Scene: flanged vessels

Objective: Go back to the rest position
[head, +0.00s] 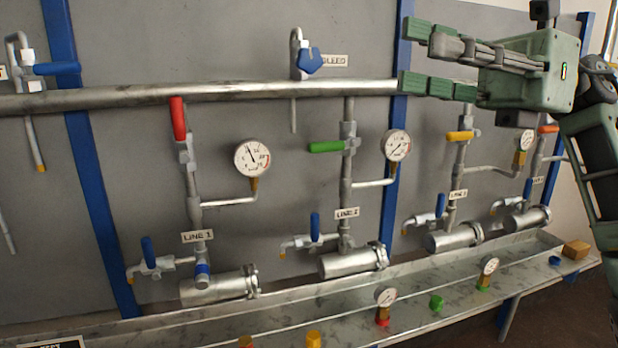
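My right gripper (410,56) is at the upper right, with its arm coming in from the right edge. Its two green fingers point left and stand apart, with nothing between them. It is in front of the panel, and its lower finger overlaps the right part of the horizontal header pipe (230,92) in the picture. I cannot tell how far it is from the pipe. My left gripper is not in view.
Vertical lines carry a red handle (178,119), a green handle (326,147), a yellow handle (459,136) and gauges (252,157). A blue bleed valve (308,61) is left of the gripper. Flanged vessels (220,286) sit above a tray (340,291) with small parts.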

